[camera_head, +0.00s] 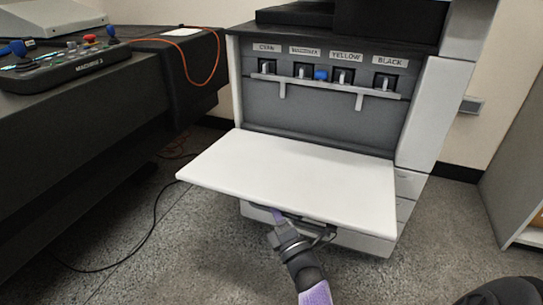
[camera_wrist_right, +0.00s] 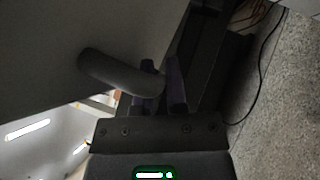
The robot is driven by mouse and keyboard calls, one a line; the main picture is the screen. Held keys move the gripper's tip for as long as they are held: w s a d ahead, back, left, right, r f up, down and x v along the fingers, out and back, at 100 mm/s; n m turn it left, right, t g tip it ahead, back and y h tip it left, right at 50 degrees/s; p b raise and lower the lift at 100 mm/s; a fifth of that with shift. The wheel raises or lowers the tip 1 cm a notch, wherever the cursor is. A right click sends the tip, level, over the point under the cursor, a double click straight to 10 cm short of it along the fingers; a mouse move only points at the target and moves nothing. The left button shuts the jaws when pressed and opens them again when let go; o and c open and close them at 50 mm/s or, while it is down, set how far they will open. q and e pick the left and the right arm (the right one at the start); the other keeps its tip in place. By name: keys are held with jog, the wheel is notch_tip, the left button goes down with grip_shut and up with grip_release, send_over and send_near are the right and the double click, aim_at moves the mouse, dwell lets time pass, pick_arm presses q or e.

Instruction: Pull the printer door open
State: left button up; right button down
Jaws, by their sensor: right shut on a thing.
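The printer door (camera_head: 290,178) is a white panel folded down, standing out roughly level from the front of the printer (camera_head: 425,110). The bay behind it is exposed, with cartridges labelled cyan, magenta, yellow and black. My right gripper (camera_head: 279,214) is under the door's front edge, its fingertips partly hidden by the panel. In the right wrist view, the grey door handle (camera_wrist_right: 115,72) runs in between the two purple fingers of the right gripper (camera_wrist_right: 162,88), which are shut on its end. My left gripper is in neither view.
A dark table (camera_head: 80,130) with a control panel (camera_head: 65,65) stands at the left. A black cable (camera_head: 150,228) lies on the floor left of the door. A grey cabinet (camera_head: 515,150) stands at the right edge.

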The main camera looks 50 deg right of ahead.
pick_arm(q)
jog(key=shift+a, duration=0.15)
pick_arm(e)
jog(key=shift+f+n+t, duration=0.3)
jog(key=shift+f+n, duration=0.1)
jog(key=shift+f, duration=0.4)
jog(key=shift+w, duration=0.1)
jog(key=c, duration=0.7)
grip_release()
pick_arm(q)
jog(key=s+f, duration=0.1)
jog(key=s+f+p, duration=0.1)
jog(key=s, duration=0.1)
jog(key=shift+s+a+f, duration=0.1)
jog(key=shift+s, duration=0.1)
pick_arm(e)
jog(key=v, duration=1)
